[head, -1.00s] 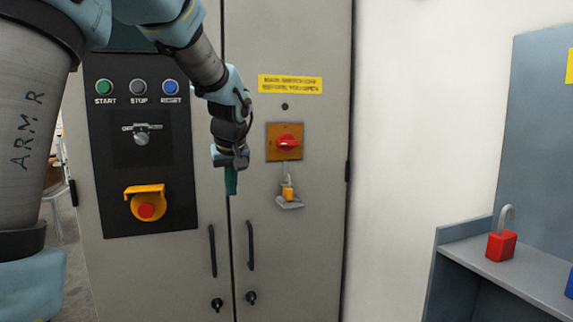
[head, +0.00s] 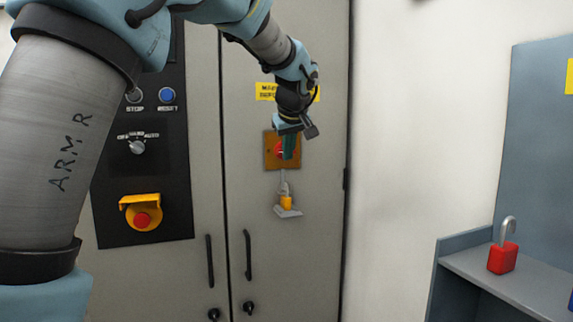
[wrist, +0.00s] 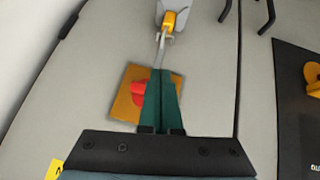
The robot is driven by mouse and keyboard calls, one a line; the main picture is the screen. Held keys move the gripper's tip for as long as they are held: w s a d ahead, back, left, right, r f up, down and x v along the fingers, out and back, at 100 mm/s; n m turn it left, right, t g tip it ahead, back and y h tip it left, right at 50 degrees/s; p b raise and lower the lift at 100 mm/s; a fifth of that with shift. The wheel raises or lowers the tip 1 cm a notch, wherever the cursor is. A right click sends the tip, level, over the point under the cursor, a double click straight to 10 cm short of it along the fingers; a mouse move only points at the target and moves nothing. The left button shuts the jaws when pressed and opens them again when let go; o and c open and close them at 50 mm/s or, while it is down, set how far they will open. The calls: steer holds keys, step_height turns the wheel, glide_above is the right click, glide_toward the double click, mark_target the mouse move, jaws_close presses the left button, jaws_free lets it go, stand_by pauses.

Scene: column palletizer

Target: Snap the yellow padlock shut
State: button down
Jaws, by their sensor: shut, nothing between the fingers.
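The small yellow padlock (head: 286,203) hangs below the red main switch (head: 279,151) on the cabinet door, just above a small grey ledge. In the wrist view the padlock (wrist: 169,20) is at the top, at the end of a grey metal link. I cannot tell whether its shackle is open or closed. My gripper (head: 288,156) has its green fingers together and empty, pointing down in front of the red switch. In the wrist view its fingertips (wrist: 162,72) point toward the padlock, apart from it, and partly cover the switch (wrist: 139,96) and its orange plate.
A black control panel with an emergency stop (head: 142,219) is on the left cabinet door. Two black door handles (head: 247,255) stand below. A red padlock (head: 502,257) with an open-looking shackle sits on a grey shelf (head: 530,286) at right.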

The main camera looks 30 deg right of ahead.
steer(key=p, duration=0.3)
glide_above(284, 189)
steer(key=s, duration=0.2)
steer(key=f, duration=0.7)
steer(key=shift+s+a, duration=0.2)
steer(key=shift+a, duration=0.15)
steer(key=shift+f, duration=0.1)
steer(key=shift+f, duration=0.1)
step_height(284, 189, down, 2)
steer(key=b, duration=0.3)
steer(key=shift+f, duration=0.2)
steer(key=shift+r, duration=0.1)
